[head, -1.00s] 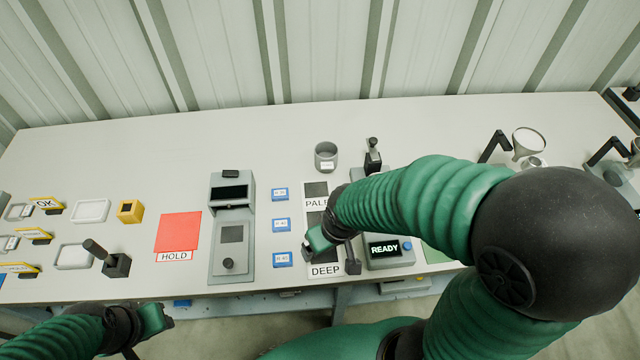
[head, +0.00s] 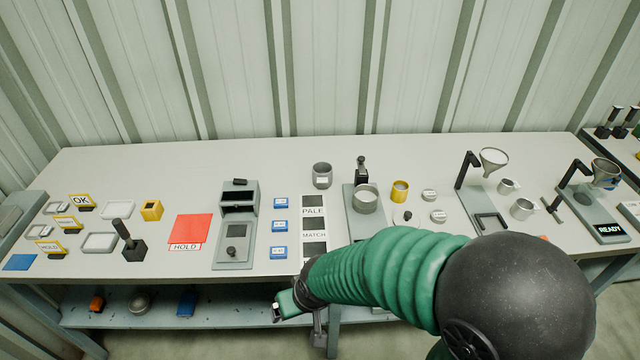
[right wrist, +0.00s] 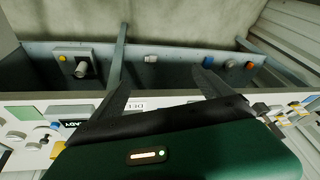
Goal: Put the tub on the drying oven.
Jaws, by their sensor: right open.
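A grey round tub (head: 322,176) with a small white label stands upright at the back middle of the bench, going by its shape. A grey boxy unit with a dark opening (head: 238,200), a lower panel and a knob stands to its left; it looks like the drying oven, but I see no name on it. My right gripper (head: 278,311) is in front of the bench's front edge, apart from both. In the right wrist view its two dark fingers (right wrist: 160,82) are spread with nothing between them. My left gripper is not in view.
The bench (head: 150,160) has a clear strip along its back. A red HOLD pad (head: 190,229) lies left of the boxy unit, and blue labelled blocks (head: 280,226) lie right of it. A lower shelf (head: 225,310) holds a few items. Funnel stands (head: 493,160) are at right.

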